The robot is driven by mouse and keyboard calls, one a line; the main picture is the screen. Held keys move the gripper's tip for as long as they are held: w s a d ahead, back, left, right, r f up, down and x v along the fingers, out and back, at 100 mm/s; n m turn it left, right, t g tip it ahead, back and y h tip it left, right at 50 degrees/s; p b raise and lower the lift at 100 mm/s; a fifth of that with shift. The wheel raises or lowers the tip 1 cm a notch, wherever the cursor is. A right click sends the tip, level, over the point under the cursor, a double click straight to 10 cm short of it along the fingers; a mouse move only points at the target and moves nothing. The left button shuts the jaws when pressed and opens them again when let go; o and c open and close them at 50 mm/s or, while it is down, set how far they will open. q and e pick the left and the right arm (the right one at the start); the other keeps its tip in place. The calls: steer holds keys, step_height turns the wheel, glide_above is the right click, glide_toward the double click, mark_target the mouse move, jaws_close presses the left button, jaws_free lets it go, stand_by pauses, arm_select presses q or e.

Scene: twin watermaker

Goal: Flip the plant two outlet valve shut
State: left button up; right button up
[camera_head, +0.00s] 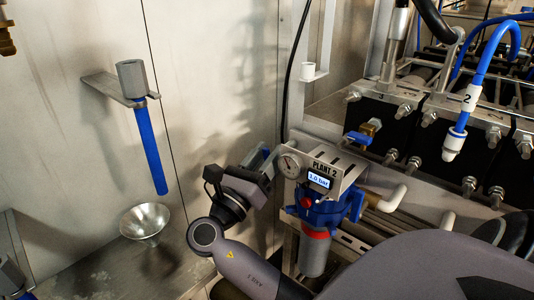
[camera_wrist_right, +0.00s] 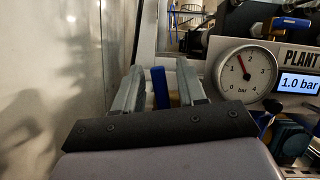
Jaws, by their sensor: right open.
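The Plant 2 unit stands right of centre in the head view, with a label plate (camera_head: 325,169), a display reading 1.0 bar (camera_head: 318,180) and a round gauge (camera_head: 290,165). My right gripper (camera_head: 266,160) is open just left of the gauge. In the right wrist view, an upright blue valve lever (camera_wrist_right: 160,88) stands between the open fingers (camera_wrist_right: 160,92), with a little brass beside it. I cannot tell if the fingers touch it. In the head view the gripper mostly hides this lever. My left gripper is out of view.
Another blue-handled brass valve (camera_head: 360,138) sits behind the plate. A blue filter head (camera_head: 335,208) hangs below the display. A metal funnel (camera_head: 145,222) and a blue tube (camera_head: 150,148) on a wall bracket are at left. Black blocks with hoses fill the back right.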

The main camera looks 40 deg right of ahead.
jaws_close()
steer(key=shift+s+m+g+b, duration=0.25)
steer(key=shift+m+g+b, duration=0.15)
steer(key=shift+m, duration=0.65)
steer(key=shift+s+m+g+b, duration=0.25)
steer(key=shift+m+g, duration=0.25)
steer(key=shift+m, duration=0.55)
jaws_free()
